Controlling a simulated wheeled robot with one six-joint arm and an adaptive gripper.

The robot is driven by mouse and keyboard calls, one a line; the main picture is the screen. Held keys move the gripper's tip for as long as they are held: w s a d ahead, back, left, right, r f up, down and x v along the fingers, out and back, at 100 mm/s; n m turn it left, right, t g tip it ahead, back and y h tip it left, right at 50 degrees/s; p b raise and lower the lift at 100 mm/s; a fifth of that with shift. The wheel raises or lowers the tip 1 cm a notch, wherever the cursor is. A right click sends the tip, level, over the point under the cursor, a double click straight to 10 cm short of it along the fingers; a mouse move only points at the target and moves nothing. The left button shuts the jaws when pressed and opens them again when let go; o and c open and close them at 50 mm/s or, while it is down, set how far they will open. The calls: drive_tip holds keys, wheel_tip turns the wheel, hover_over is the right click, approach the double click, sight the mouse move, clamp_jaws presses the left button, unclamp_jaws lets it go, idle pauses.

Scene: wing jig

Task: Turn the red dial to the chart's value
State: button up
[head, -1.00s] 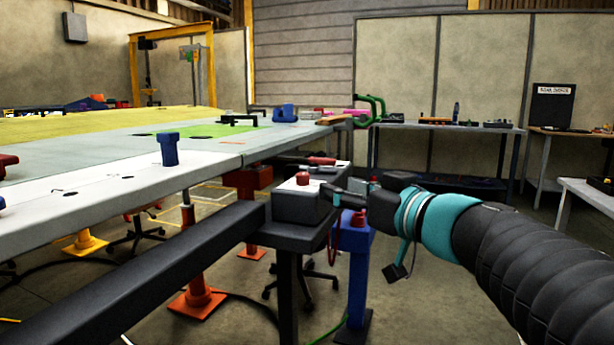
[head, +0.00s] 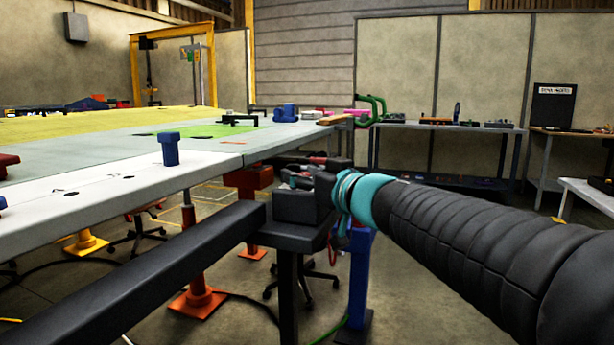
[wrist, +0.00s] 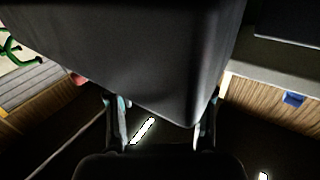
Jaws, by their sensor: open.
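The dark control box (head: 296,208) sits on a black stand beside the table edge. The red dial on its top is hidden behind my gripper in the head view. My gripper (head: 298,180) is low over the box top, its fingers partly blurred into the dark parts there. In the wrist view my gripper (wrist: 162,118) has its two fingers apart. A large dark block (wrist: 150,50) fills the space in front of them; I cannot tell what it is. A dark board with a white label (head: 554,90) stands at the back right; its text is too small to read.
The long table (head: 100,195) fills the left, with a blue post (head: 169,149) on it. A dark beam (head: 150,270) runs below its edge to the stand. A blue pedestal (head: 359,280) stands right of the box. Green clamps (head: 372,110) are behind.

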clamp_jaws()
drive_tip(key=shift+d, duration=0.15)
